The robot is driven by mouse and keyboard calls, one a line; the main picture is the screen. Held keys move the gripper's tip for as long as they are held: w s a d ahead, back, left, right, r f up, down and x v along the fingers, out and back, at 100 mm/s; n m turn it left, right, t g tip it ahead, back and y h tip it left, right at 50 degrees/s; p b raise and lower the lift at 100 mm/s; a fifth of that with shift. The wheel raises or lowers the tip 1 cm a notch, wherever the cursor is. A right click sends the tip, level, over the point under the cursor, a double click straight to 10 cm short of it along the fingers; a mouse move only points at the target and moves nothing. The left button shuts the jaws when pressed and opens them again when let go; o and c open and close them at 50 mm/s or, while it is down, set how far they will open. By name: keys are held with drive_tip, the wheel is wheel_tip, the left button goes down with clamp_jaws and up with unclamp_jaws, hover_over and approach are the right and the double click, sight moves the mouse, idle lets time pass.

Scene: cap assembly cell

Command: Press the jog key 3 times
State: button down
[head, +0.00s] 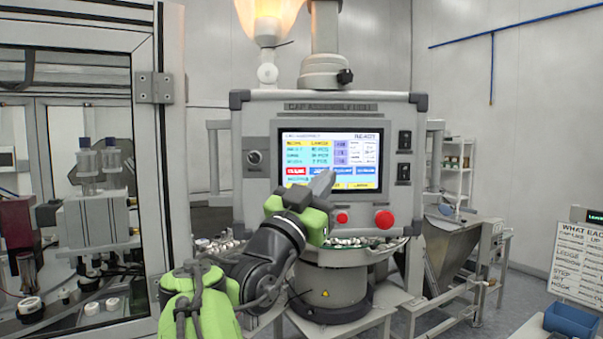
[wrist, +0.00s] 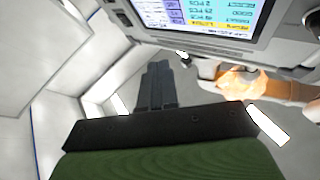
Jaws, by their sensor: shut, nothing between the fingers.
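The control panel (head: 262,112) stands upright in front of me, with a lit touchscreen (head: 360,132) that also shows in the wrist view (wrist: 192,12). Along the screen's lower part are a red key (head: 296,171) and several blue keys (head: 343,171). The key labels are too small to read surely, so I cannot tell which is the jog key. My gripper (head: 327,176) is shut and empty, its dark fingers overlapping the screen's lower part. In the wrist view, the closed fingers (wrist: 157,85) show apart from the screen. Whether they touch it in the head view is unclear.
Red buttons (head: 384,219) (head: 342,218) sit below the screen, and dark switches (head: 404,140) at its right. A round feeder bowl (head: 392,244) with small parts lies under the panel. A glazed machine cabinet (head: 172,150) stands at the left. A blue bin (head: 572,321) is at lower right.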

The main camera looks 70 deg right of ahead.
sight(320, 171)
drive_tip(key=w+d+p, duration=0.3)
drive_tip(key=d+p, duration=0.1)
drive_tip(key=d, duration=0.4)
drive_tip(key=shift+w, duration=0.15)
drive_tip(key=shift+d, duration=0.2)
idle(1.8)
drive_tip(key=shift+w+d, duration=0.15)
drive_tip(key=shift+d, duration=0.15)
